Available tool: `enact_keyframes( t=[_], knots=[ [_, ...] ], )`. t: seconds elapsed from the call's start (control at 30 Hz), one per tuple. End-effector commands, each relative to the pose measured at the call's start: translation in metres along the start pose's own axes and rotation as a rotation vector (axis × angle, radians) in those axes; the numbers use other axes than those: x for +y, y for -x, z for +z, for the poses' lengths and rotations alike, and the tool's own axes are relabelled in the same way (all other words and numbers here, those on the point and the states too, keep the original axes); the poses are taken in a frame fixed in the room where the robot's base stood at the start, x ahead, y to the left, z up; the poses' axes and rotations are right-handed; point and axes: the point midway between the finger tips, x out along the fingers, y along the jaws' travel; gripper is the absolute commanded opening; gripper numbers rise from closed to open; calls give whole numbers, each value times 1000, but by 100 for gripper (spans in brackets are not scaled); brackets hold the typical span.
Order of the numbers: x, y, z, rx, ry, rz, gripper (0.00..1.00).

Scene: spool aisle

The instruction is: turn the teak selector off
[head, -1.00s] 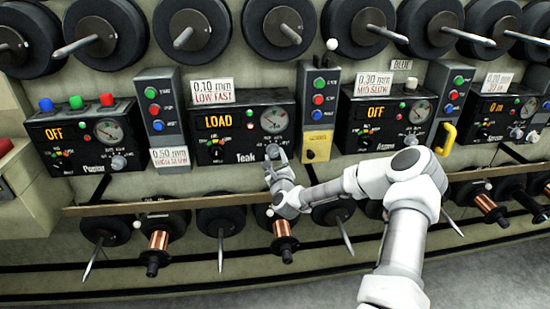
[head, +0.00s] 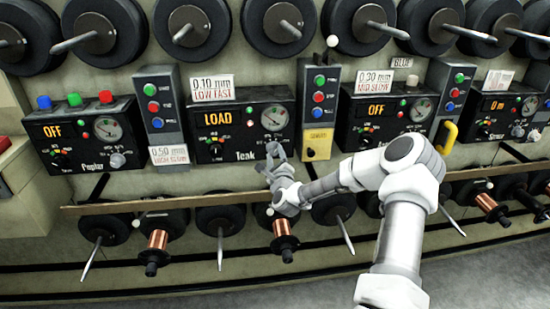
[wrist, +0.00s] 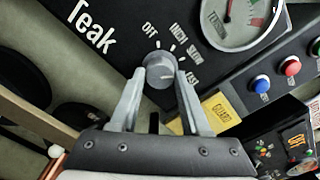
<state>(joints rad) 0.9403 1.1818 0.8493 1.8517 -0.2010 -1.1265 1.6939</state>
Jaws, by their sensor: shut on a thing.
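The Teak panel (head: 205,149) is a black box in the middle of the head view. Its amber display (head: 217,119) reads LOAD. The teak selector (wrist: 160,71) is a grey round knob in the wrist view, with marks around it that include OFF at upper left, SLOW and FAST. I cannot tell surely which mark it points to. My gripper (wrist: 160,82) has one finger on each side of the knob and is shut on it. In the head view my gripper (head: 274,151) covers the knob at the panel's lower right.
A round gauge (head: 273,117) sits above the selector. A yellow GUARD plate (head: 317,142) and a column of coloured buttons (head: 320,99) are close on the right. A rail (head: 180,204) and copper spools (head: 284,236) lie below. The neighbouring left panel (head: 80,130) shows OFF.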

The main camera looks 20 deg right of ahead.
Motion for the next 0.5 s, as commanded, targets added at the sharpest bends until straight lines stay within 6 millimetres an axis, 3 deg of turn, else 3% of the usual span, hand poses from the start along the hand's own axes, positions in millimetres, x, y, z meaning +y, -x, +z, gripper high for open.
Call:
enact_keyframes(
  t=[0.5],
  knots=[
    [1, 0, 0, -3, 495, 0, 0]
  ],
)
